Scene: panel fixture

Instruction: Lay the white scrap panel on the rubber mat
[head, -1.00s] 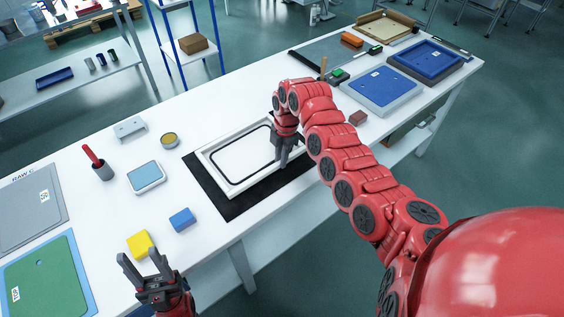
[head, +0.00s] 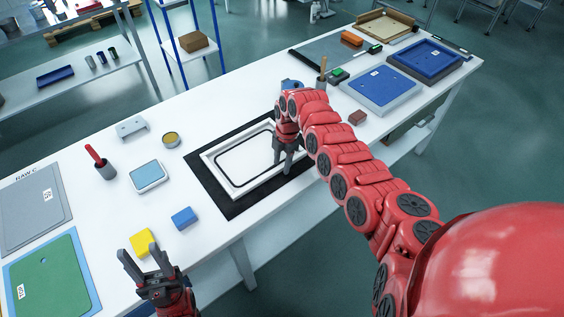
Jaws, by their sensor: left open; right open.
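The white scrap panel (head: 225,181), a white rimmed plate with a black rounded outline, lies flat within the black rubber mat (head: 212,197) at the middle of the table. A dark mat margin shows on its visible sides; the right end is partly hidden by my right arm and gripper. My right gripper (head: 283,171) points down at the panel's right part, with its jaws open; I cannot tell whether the fingers still touch the panel. My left gripper (head: 142,262) is open and empty at the table's front edge, near the yellow block (head: 143,242).
A green panel (head: 58,270) lies front left. A blue panel (head: 381,90) and reddish block (head: 357,118) lie right.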

